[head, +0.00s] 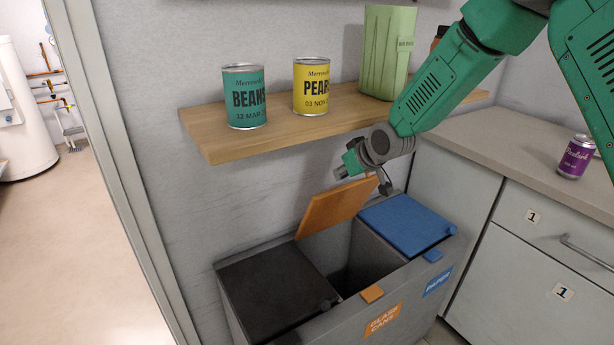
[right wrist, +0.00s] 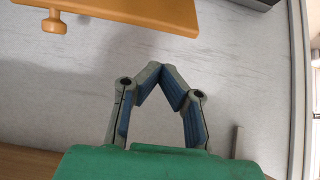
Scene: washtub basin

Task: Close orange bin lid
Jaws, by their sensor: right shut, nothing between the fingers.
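The orange lid (head: 337,207) stands raised and tilted over the open middle compartment of the grey bin unit (head: 318,327). It also shows at the top left of the right wrist view (right wrist: 135,10), with a small round orange knob (right wrist: 54,22) on its edge. My right gripper (head: 346,170) is just above the lid's upper edge, below the shelf. In the right wrist view its fingertips (right wrist: 161,70) meet with nothing between them, apart from the lid. My left gripper is not in view.
A blue lid (head: 405,224) and a black lid (head: 273,287) lie shut on either side. The wooden shelf (head: 217,147) above holds a beans can (head: 244,97), a pears can (head: 314,87) and a green carton (head: 387,52). A counter (head: 520,150) stands at the right.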

